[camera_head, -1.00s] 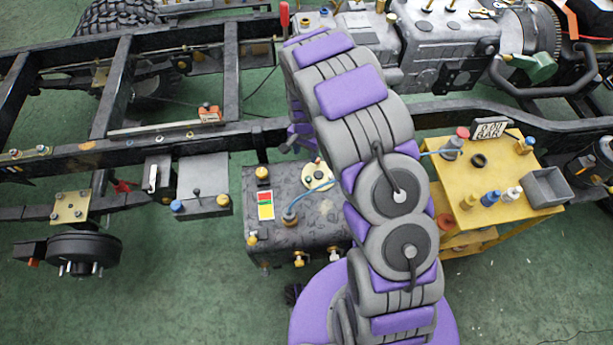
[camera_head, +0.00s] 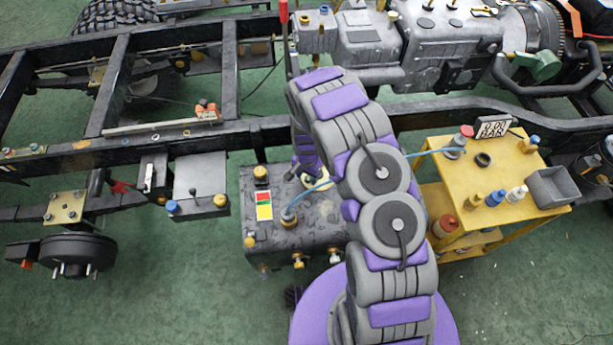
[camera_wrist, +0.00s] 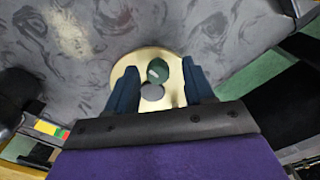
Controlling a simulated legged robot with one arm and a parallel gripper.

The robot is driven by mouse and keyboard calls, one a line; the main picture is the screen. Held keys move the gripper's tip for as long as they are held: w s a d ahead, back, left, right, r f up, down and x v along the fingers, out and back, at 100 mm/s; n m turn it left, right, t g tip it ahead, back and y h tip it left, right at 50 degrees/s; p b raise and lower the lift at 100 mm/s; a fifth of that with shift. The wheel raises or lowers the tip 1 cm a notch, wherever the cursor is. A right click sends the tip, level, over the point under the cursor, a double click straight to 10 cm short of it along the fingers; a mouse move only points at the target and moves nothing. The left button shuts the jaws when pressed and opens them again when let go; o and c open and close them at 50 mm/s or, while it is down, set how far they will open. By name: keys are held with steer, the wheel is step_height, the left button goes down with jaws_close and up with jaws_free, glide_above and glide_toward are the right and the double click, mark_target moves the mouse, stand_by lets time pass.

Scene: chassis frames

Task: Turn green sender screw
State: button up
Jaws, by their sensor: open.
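In the wrist view, a round pale-gold plate (camera_wrist: 146,68) lies on the grey mottled top of the tank. A green screw (camera_wrist: 158,70) stands on the plate, with a dark round spot just below it. My gripper (camera_wrist: 160,80) is open, its two dark blue fingers on either side of the green screw, apart from it in the picture; how far above it they are I cannot tell. In the head view, the tank (camera_head: 290,245) sits below the chassis rail. My arm hides most of the gold plate there, and the screw cannot be made out.
The tank top also bears a label with coloured bands (camera_head: 264,206) and a blue hose (camera_head: 312,188) running right towards a yellow cart (camera_head: 500,200) with bottles and a grey bin. The black chassis rail (camera_head: 225,135) runs behind the tank. Green floor is free in front at left.

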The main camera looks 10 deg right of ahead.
steer(key=shift+d+f, duration=0.15)
steer(key=shift+d, duration=0.2)
steer(key=shift+a, duration=0.4)
steer(key=c, duration=0.5)
steer(key=shift+d, duration=0.15)
jaws_close()
